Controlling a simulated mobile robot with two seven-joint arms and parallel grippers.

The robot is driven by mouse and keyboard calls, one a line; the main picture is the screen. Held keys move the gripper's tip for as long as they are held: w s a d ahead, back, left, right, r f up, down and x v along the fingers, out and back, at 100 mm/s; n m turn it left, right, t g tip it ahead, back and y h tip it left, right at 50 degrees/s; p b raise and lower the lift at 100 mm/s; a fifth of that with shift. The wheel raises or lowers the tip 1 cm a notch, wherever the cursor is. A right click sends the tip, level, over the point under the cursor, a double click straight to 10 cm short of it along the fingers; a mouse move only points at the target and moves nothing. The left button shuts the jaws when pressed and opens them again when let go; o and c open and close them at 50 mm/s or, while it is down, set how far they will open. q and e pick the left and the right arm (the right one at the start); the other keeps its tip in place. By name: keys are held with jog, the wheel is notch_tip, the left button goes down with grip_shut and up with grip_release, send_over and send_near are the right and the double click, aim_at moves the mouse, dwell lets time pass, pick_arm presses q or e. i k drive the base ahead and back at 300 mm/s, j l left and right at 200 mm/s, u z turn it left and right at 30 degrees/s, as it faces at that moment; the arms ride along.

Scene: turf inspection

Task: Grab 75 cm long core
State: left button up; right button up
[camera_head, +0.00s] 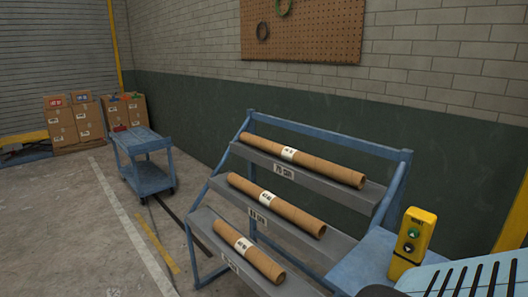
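A three-step blue rack with grey shelves (345,193) stands in the middle right. A long brown cardboard core (330,171) with a white label lies on the top shelf, above a tag (284,172) that seems to read 75 CM. A shorter core (290,213) lies on the middle shelf, whose tag is hard to read. Another core (262,262) lies on the lowest visible shelf, with a blurred tag. Each core lies lengthwise and slants down to the right.
A yellow control box (411,243) with green buttons stands on a blue surface (360,266) right of the rack. A blue cart (148,178) and stacked cartons (75,124) stand at left. A brick wall runs behind the rack. The floor at left front is clear.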

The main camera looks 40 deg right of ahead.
aim_at(355, 180)
jog(key=i+z, duration=0.2)
jog(key=i, duration=0.2)
jog(key=i+j+z, duration=0.15)
jog(key=i, duration=0.3)
jog(key=i+j+z, duration=0.2)
jog(key=i, duration=0.2)
jog(key=i+z, duration=0.2)
jog(key=z, duration=0.2)
jog(key=i+j+z, duration=0.15)
jog(key=z, duration=0.2)
jog(key=i+j+z, duration=0.2)
jog(key=z, duration=0.2)
jog(key=i+j+z, duration=0.15)
jog(key=z, duration=0.25)
jog(key=i+j+z, duration=0.2)
jog(key=z, duration=0.15)
jog(key=i+j+z, duration=0.1)
jog(key=z, duration=0.3)
jog(key=i+j+z, duration=0.15)
jog(key=j+z, duration=0.2)
jog(key=i+j+z, duration=0.1)
jog(key=j+z, duration=0.2)
jog(key=j, duration=0.2)
